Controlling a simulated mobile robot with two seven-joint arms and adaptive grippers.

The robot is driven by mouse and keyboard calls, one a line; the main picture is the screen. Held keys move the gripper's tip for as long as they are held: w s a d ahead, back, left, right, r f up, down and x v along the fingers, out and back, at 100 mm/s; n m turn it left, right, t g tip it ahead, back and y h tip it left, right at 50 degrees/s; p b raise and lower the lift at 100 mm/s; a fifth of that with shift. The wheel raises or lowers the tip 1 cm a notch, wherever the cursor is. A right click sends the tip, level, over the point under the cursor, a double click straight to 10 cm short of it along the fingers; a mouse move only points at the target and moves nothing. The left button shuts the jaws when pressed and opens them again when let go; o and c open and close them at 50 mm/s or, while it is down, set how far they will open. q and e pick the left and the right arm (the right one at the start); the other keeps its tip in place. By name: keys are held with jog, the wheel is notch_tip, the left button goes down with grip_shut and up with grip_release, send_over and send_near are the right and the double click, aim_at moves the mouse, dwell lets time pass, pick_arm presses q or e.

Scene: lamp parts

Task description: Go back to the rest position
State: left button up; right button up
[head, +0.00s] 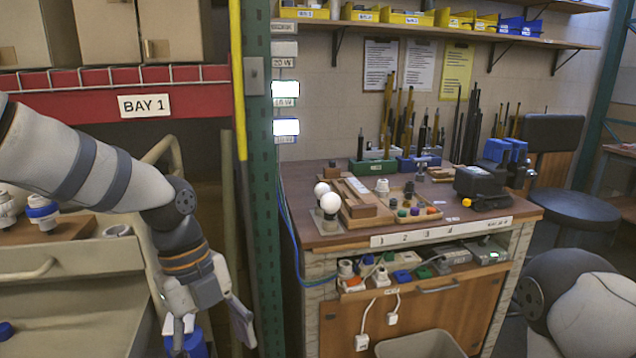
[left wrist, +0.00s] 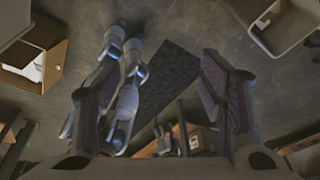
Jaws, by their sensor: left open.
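My left gripper (head: 210,325) hangs low at the end of my left arm, beside the cart at the left of the head view. In the left wrist view its two fingers (left wrist: 160,105) are spread wide, with dark floor showing between them and nothing held. A blue thing (head: 190,345) shows partly behind the left gripper; I cannot tell what it is. My right gripper is out of view; a white and dark rounded link, which looks like my right arm, shows at the lower right of the head view.
A green post (head: 258,180) stands just right of my left arm. Beyond it is a workbench (head: 300,170) with white bulbs (head: 331,204), a wooden tray and a dark device. The beige cart (head: 90,255) carries lamp parts (head: 42,210). A bin (head: 420,344) stands before the bench.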

pick_arm(q)
jog(key=s+d+f+n, duration=0.2)
jog(key=s+f+n, duration=0.75)
jog(key=f, duration=0.45)
jog(key=s+a+f+n, duration=0.3)
jog(key=s+n, duration=0.3)
jog(key=s, duration=0.1)
jog(key=s+a+f+n+y, duration=0.1)
jog(key=s+a+f+n, duration=0.2)
jog(key=s+n, duration=0.3)
jog(key=s+a+f+n+y, duration=0.1)
jog(key=s+a+f+n, duration=0.2)
jog(key=s+n, duration=0.3)
jog(key=s, duration=0.3)
jog(key=shift+s+a+f, duration=0.15)
jog(key=shift+s+f, duration=0.05)
jog(key=shift+f, duration=0.15)
